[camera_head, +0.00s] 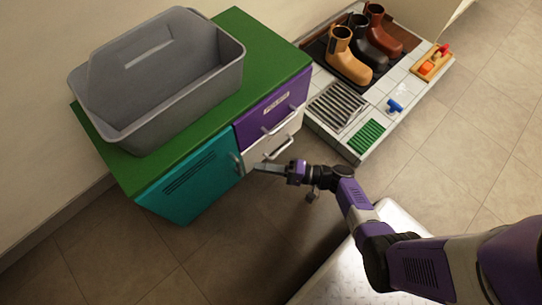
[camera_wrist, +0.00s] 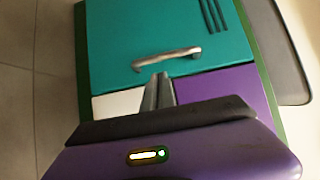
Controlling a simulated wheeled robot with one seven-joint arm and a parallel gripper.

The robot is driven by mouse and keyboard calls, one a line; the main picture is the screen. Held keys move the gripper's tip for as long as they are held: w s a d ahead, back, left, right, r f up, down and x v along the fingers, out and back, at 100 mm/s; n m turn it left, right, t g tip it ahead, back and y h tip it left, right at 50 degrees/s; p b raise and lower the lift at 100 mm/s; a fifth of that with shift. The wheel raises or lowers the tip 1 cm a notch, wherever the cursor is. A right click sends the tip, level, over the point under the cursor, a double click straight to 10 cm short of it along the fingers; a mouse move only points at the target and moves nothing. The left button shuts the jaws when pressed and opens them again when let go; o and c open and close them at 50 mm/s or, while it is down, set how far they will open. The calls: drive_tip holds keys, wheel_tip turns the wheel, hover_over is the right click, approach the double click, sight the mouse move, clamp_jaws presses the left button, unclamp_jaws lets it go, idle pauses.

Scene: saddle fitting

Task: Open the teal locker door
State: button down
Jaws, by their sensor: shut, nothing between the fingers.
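The teal locker door (camera_head: 190,183) is on the left front of a green cabinet, with dark vent slots. It looks shut, flush with the cabinet front. Its metal bar handle (camera_head: 237,165) is at the door's right edge. In the wrist view the teal door (camera_wrist: 150,28) fills the top, with its handle (camera_wrist: 167,59) across the middle. My gripper (camera_head: 258,167) is shut and empty, close to the right of the handle. In the wrist view its fingertips (camera_wrist: 159,77) point at the handle, just below it; whether they touch it I cannot tell.
A purple drawer (camera_head: 272,112) and a white drawer (camera_head: 270,140) with bar handles sit right of the door. A grey tote (camera_head: 160,75) stands on the green cabinet top (camera_head: 235,30). A tiled platform (camera_head: 405,95) with boots stands at the back right. Floor before the door is clear.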

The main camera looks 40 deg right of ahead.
sight(233, 163)
drive_tip(key=shift+b+x, duration=0.4)
drive_tip(key=shift+x, duration=2.15)
drive_tip(key=shift+s, duration=0.1)
